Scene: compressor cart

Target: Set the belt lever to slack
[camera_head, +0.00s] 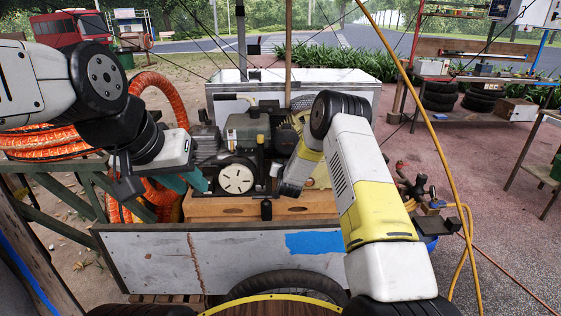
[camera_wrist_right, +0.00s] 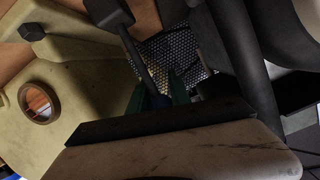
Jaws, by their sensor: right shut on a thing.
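The belt lever (camera_wrist_right: 138,58) is a dark bar in the right wrist view. It runs from the top of the view down between the green fingers of my right gripper (camera_wrist_right: 160,95). The gripper is shut on the lever, with a bluish part showing between the fingers. Black mesh lies right behind them. In the head view, my right arm reaches down to the right side of the compressor (camera_head: 247,130), and its fingers and the lever are hidden there. My left gripper (camera_head: 186,183) has teal fingers that look apart and empty, left of the round white-faced part.
The compressor stands on the cart, whose grey side panel (camera_head: 150,262) carries blue tape. Orange hose (camera_head: 160,95) is coiled at the left. Valves and a yellow hose (camera_head: 468,225) are at the right. A tan tank-like body (camera_wrist_right: 70,95) is close to my right gripper.

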